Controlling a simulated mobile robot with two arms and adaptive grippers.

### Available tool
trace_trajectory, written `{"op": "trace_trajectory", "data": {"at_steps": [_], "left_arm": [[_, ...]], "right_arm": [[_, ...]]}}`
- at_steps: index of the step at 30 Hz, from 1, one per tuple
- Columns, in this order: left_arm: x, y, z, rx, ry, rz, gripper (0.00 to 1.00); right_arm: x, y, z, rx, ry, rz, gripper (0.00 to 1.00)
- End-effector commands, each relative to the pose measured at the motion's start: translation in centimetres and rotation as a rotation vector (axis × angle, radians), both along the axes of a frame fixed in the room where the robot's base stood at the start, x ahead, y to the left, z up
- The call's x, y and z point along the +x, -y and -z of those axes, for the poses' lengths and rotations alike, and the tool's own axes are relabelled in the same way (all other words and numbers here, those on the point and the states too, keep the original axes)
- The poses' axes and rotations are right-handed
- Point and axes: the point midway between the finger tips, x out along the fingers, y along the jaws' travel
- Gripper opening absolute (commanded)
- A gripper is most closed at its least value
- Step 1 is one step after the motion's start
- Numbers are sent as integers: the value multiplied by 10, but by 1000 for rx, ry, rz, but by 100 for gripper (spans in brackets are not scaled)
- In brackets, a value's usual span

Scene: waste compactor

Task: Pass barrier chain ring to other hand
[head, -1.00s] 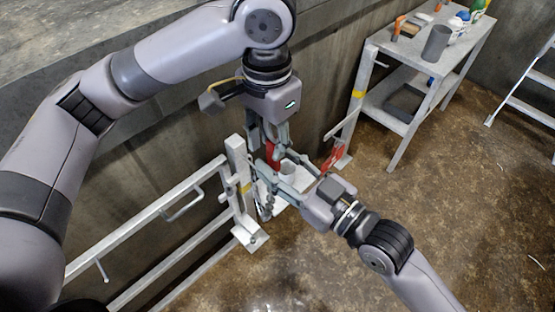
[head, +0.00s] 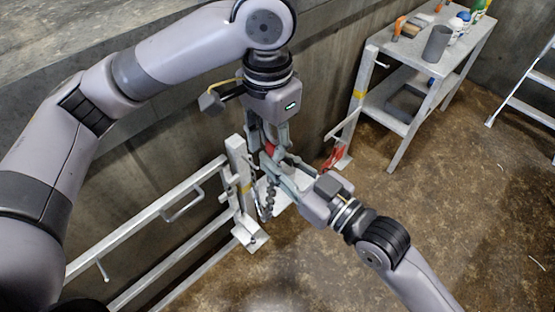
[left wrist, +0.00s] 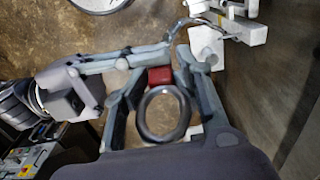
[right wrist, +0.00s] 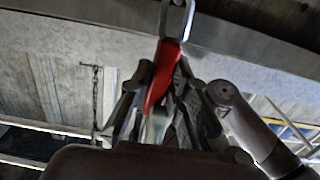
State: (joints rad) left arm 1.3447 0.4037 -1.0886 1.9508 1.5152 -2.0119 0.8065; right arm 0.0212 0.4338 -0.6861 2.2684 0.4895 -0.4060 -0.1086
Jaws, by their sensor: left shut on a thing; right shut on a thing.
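The barrier chain ring has a red body (head: 270,149) and sits between my two grippers in the head view. In the left wrist view its red part (left wrist: 160,76) shows between the fingertips, with a dark round ring nearer the camera. In the right wrist view the red part (right wrist: 158,80) rises from the fingers, with a metal loop (right wrist: 177,18) at its top. My left gripper (head: 272,145) points down and is shut on it from above. My right gripper (head: 274,166) comes from the lower right and is shut on it too. The fingers hide the exact contact points.
A white metal barrier (head: 165,203) with an end post stands left of the grippers, close to a concrete wall. A dark chain (head: 268,200) hangs below the grippers. A work table (head: 405,55) with bottles and tools stands at the back right.

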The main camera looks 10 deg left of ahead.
Motion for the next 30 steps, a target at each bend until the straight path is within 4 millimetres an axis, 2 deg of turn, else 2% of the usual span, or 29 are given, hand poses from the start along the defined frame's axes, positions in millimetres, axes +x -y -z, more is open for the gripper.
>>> {"op": "trace_trajectory", "data": {"at_steps": [8,9,21,30], "left_arm": [[4,1,-2,-9,12,-7,0],[4,1,-2,-9,13,-8,34],[2,1,-1,-5,8,-4,61],[2,1,-1,-4,6,-4,61]], "right_arm": [[-5,-4,-2,7,-3,-13,0],[-6,-4,-3,9,-1,-13,0],[-3,-2,-2,6,1,-7,0],[-2,-2,-2,5,0,-6,0]]}}
